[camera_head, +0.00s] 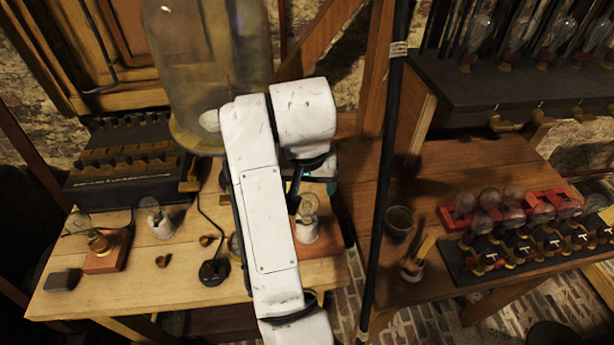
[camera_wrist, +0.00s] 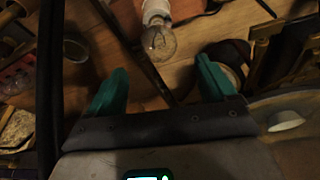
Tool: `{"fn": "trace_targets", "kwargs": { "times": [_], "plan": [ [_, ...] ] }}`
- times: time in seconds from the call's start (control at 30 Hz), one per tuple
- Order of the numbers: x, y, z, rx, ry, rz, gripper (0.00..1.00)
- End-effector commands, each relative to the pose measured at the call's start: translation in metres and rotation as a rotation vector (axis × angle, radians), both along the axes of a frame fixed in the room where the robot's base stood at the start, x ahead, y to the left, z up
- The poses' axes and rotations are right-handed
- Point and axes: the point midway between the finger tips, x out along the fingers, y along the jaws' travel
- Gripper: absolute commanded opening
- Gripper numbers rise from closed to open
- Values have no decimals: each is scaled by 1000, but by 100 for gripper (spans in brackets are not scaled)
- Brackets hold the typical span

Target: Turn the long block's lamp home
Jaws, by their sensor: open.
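A clear glass lamp (camera_head: 308,205) with a white base stands on a reddish wooden block (camera_head: 328,248) at the table's right end. My arm hides part of this block, so I cannot tell its full length. In the wrist view the lamp's bulb (camera_wrist: 159,40) points toward my gripper (camera_wrist: 160,72), just beyond the gap between the teal fingers. My gripper is open and empty, and the bulb looks apart from both fingers. In the head view one teal finger shows beside the arm. Whether the lamp is fully seated is not clear.
Another lamp (camera_head: 98,242) stands on a short reddish block at the left, with a white-based lamp (camera_head: 157,218) beside it. A large glass jar (camera_head: 205,70) stands behind my arm. A dark upright pole (camera_head: 385,180) runs close to its right. A cup (camera_head: 399,221) stands on the right table.

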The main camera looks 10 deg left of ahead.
Motion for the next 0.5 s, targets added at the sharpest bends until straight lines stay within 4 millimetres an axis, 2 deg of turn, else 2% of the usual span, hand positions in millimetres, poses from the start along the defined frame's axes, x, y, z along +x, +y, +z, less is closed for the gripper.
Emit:
{"fn": "trace_targets", "kwargs": {
  "times": [0.2, 0.5],
  "plan": [
    [9, 1, -36, -1, 4, 2, 84],
    [18, 1, -67, 0, 2, 0, 84]
  ]
}}
